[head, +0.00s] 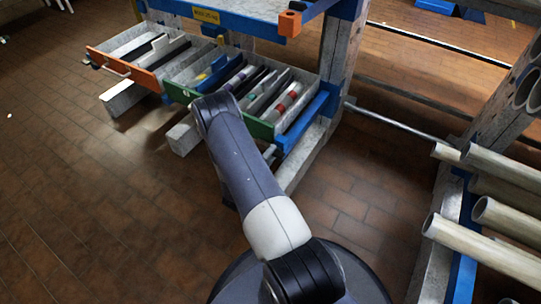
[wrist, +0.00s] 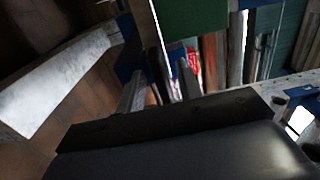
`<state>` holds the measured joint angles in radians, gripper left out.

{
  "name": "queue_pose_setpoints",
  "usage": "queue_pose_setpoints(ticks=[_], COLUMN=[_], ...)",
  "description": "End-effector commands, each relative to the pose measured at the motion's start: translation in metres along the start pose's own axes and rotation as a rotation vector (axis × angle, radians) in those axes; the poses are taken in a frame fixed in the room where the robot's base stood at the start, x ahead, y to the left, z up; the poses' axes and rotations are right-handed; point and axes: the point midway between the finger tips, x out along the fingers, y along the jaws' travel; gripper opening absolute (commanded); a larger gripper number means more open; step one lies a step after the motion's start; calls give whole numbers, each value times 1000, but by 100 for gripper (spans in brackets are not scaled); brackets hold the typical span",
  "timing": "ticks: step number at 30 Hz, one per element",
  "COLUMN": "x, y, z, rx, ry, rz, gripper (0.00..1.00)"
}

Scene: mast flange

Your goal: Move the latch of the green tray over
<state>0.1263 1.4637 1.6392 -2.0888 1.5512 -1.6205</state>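The green tray is the right one of two drawers pulled out of the rack; its green front (head: 259,127) is partly covered by my arm. In the wrist view a green panel (wrist: 194,18) fills the upper middle. My gripper shows in the wrist view (wrist: 161,72) as two grey fingers standing apart, just below the green panel. A dark piece lies between them; I cannot tell whether they touch it. In the head view my arm hides the gripper. I cannot make out the latch clearly in either view.
An orange-fronted tray (head: 122,70) stands out to the left of the green one. A blue shelf edge (head: 235,20) with an orange block (head: 290,23) is above. Pale pipes (head: 485,250) stick out at the right. The tiled floor at the left is clear.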

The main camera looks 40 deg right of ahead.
Motion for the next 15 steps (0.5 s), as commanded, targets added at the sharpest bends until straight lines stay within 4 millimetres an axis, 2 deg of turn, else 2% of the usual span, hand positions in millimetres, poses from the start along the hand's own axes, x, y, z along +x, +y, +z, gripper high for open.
queue_pose_setpoints(ticks=[5,8,15], x=[-4,-14,-56], y=[0,-1,-2], z=[1,1,2], rx=[0,-2,-3], ry=[-2,-4,-7], rz=[0,2,0], gripper=[35,35,35])
